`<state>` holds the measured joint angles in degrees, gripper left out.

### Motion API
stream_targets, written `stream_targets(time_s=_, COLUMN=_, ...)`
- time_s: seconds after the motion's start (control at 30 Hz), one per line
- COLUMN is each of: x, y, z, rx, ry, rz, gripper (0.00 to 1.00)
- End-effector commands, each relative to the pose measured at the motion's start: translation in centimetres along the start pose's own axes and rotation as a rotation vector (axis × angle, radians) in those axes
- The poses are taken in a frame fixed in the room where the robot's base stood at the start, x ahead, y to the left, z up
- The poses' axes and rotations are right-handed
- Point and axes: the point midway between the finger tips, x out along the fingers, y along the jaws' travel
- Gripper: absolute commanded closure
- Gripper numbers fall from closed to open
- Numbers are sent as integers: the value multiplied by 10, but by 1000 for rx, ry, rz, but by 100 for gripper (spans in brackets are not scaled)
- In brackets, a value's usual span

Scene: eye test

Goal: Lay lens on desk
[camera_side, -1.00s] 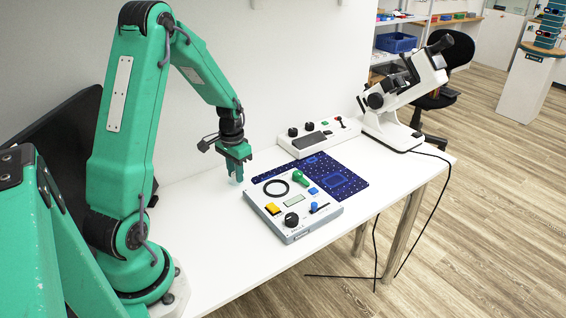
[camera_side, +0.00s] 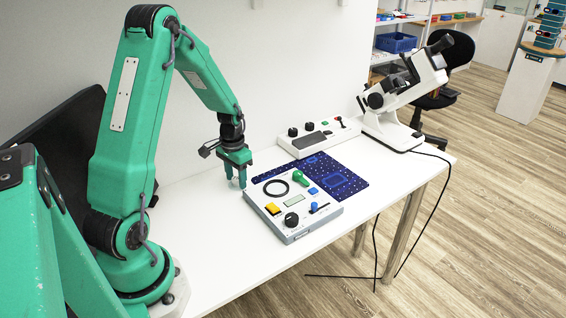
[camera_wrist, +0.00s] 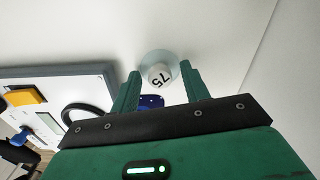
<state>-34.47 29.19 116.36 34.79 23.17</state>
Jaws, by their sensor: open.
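The lens (camera_wrist: 158,74) is a pale, clear disc with a white centre marked 75. In the wrist view it shows between and just beyond the tips of my two green fingers, with its lower part near a dark blue patch. My gripper (camera_side: 236,182) is open, pointing down low over the white desk (camera_side: 215,225), left of the grey control box. In the side view the lens is only a small pale patch between the fingers. I cannot tell whether it touches the desk or a finger.
The control box (camera_side: 291,228) with knobs, a black ring and a green handle stands just right of my gripper. A dark blue mat (camera_side: 346,184) lies behind it. A white panel (camera_side: 318,139) and a white optical instrument (camera_side: 420,80) stand farther back. The front left desk is clear.

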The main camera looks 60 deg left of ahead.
Motion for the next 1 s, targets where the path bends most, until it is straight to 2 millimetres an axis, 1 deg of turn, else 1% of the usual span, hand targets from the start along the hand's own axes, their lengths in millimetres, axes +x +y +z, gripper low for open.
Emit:
stream_targets(time_s=0.17, x=-3, y=0, z=0, rx=0, ry=1, rz=0, gripper=54)
stream_targets(time_s=0.37, x=-18, y=0, z=-1, rx=0, ry=3, rz=-1, gripper=54)
stream_targets(time_s=0.57, x=-45, y=0, z=-1, rx=0, ry=6, rz=-2, gripper=54)
stream_targets(time_s=0.8, x=-85, y=0, z=-1, rx=0, ry=5, rz=-2, gripper=54)
stream_targets(time_s=1.0, x=-110, y=0, z=-1, rx=0, ry=3, rz=-1, gripper=54)
